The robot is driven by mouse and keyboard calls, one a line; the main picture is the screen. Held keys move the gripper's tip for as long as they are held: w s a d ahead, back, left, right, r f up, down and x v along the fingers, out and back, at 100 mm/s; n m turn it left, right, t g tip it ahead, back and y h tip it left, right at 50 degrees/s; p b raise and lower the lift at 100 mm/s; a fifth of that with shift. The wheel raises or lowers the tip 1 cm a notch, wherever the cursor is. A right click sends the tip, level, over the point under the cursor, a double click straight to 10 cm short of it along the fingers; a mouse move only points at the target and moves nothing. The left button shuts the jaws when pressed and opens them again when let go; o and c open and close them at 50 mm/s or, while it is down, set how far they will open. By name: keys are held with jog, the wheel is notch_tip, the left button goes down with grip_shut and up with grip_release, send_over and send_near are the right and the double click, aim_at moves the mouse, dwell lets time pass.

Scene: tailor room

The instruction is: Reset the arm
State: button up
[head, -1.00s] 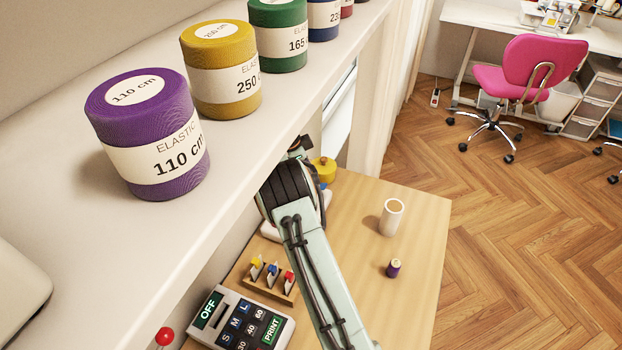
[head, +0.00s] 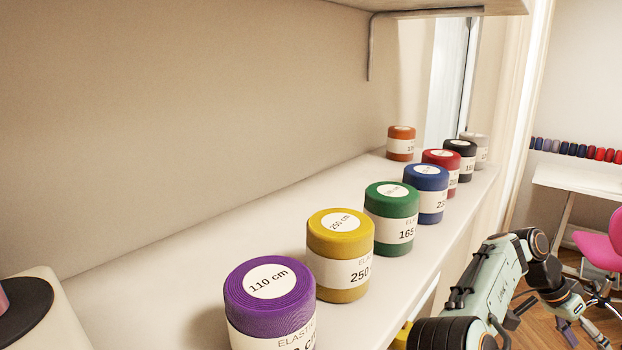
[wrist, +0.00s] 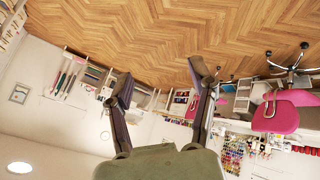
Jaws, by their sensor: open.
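My gripper (wrist: 160,78) shows in the wrist view with its two dark fingers spread apart and nothing between them. In the head view my gripper (head: 584,332) is at the lower right, past the shelf's front edge, partly cut off by the frame. My pale green arm reaches along the outside of the shelf and bends down at its far end. The gripper is clear of the spools and touches nothing that I can see.
A white shelf (head: 150,290) carries a row of elastic spools, with purple (head: 270,295), yellow (head: 340,255) and green (head: 391,218) nearest. Another shelf (head: 430,5) hangs above. A pink chair (head: 603,245) stands at right. The wrist view shows wooden floor (wrist: 150,30).

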jog(key=s+r+n+y, duration=0.1)
jog(key=s+y, duration=0.1)
jog(key=s, duration=0.4)
jog(key=s+a+f+n+t+y, duration=0.1)
jog(key=a+f+n+t+y, duration=0.3)
jog(key=a, duration=1)
jog(key=s+a+r+n+t+y, duration=0.15)
jog(key=a+n, duration=0.45)
jog(key=a, duration=0.8)
jog(key=s+a+f+n+g, duration=0.1)
jog(key=s+a+f+n, duration=0.2)
jog(key=s+a+n, duration=0.3)
jog(key=s+a, duration=0.4)
jog(key=shift+f, duration=0.2)
jog(key=shift+c, duration=0.2)
